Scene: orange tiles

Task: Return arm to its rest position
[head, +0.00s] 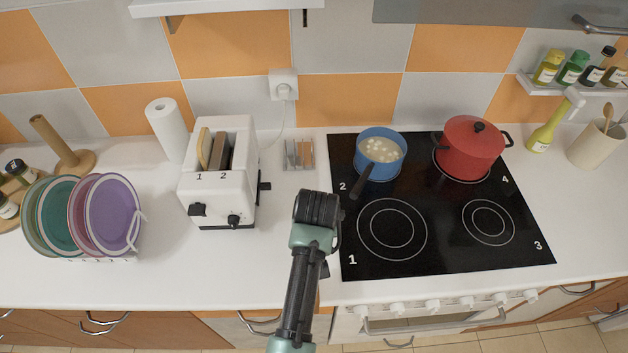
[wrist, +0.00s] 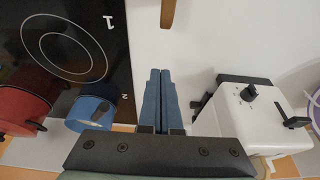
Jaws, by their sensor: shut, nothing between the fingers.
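My gripper (wrist: 160,73) is shut and empty. Its two blue-grey fingers lie together in the wrist view, with white counter behind them. In the head view my arm comes up from the bottom centre, and its dark end is over the counter between the toaster and the cooktop. The fingers cannot be made out in that view. I see no contact between the gripper and any object.
The white toaster (head: 221,180) stands to the left. The black cooktop (head: 444,235) is on the right, with a blue saucepan (head: 379,166) and a red pot (head: 469,153) at its back. Plates (head: 107,218) stand at far left. Counter before the toaster is clear.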

